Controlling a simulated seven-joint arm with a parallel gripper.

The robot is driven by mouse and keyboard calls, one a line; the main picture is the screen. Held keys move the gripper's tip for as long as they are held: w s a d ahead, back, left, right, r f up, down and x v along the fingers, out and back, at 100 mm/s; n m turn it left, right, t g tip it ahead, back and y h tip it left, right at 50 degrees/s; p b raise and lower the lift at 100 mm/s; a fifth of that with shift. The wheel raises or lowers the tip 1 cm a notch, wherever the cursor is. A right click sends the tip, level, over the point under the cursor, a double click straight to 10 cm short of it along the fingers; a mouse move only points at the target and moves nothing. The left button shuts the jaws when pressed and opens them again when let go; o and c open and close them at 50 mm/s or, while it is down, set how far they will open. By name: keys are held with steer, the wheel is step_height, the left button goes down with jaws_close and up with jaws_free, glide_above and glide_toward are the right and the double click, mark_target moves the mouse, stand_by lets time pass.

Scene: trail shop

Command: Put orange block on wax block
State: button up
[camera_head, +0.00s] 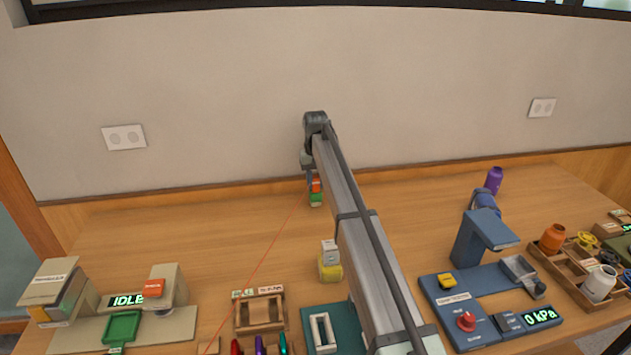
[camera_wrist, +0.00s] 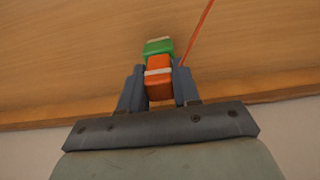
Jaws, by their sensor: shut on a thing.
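The orange block (camera_head: 316,186) is at the far back of the table, near the wall. In the wrist view the orange block (camera_wrist: 159,84) sits between the two fingers of my gripper (camera_wrist: 158,72), which is shut on it. In the head view my gripper (camera_head: 311,182) is partly hidden by my arm. A green block (camera_head: 316,200) with a pale top is directly below the orange one; in the wrist view the green block (camera_wrist: 158,47) appears just beyond it. I cannot tell whether they touch, nor whether the green block is the wax block.
A yellow block (camera_head: 330,271) with a pale block (camera_head: 330,250) above it stands mid-table, beside my arm. A wooden rack (camera_head: 260,294), a blue press (camera_head: 480,232) and a beige machine (camera_head: 165,284) stand nearer. A thin red line crosses the table. The back left is clear.

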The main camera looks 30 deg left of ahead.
mark_target(316, 176)
steer(key=shift+f, duration=0.1)
steer(key=o, duration=1)
steer(key=shift+o, duration=0.2)
step_height(316, 176, up, 12)
steer(key=shift+r, duration=0.2)
stand_by(0.4)
